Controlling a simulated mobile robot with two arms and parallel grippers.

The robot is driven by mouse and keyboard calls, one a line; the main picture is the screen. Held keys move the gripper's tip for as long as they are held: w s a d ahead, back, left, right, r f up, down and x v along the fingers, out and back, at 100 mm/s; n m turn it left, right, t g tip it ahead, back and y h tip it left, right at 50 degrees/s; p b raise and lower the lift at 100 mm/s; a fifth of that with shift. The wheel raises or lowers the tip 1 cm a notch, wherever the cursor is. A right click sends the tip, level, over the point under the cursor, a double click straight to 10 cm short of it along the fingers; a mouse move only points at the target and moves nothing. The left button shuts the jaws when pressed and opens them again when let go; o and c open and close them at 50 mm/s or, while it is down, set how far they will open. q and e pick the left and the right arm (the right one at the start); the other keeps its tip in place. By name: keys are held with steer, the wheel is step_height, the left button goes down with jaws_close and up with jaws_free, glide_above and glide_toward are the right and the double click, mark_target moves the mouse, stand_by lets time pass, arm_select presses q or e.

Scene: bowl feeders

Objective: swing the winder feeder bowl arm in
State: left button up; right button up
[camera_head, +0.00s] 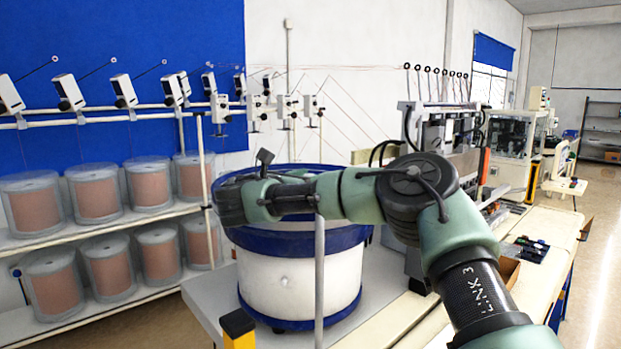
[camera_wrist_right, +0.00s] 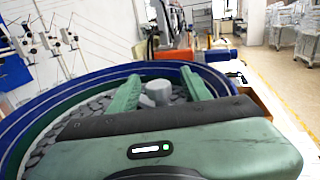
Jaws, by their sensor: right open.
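The feeder bowl (camera_head: 302,280) is a round white drum with blue bands, standing on a grey table. In the right wrist view its blue rim (camera_wrist_right: 60,102) curves around many flat grey pieces (camera_wrist_right: 75,115). A thin grey post (camera_head: 319,275) stands in front of the drum; its top is hidden behind my arm, and I cannot tell whether it carries the bowl arm. My right gripper (camera_wrist_right: 160,78) is over the bowl, its two green fingers apart and empty. A short grey cylinder (camera_wrist_right: 158,92) shows between them, at the bowl's middle. My left gripper is not in view.
A yellow and black block (camera_head: 238,328) stands at the table's front edge. Racks of copper-coloured spools (camera_head: 100,197) fill the left. Machines (camera_head: 450,130) stand behind to the right. A cream bench (camera_head: 545,235) runs along the right, with clear floor beyond it.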

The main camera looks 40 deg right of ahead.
steer(key=shift+a+f, duration=0.1)
steer(key=shift+a, duration=0.15)
steer(key=b+v, duration=0.2)
steer(key=v, duration=0.4)
steer(key=shift+s+a, duration=0.1)
steer(key=shift+a, duration=0.1)
steer(key=shift+s+a, duration=0.2)
steer(key=shift+a, duration=0.2)
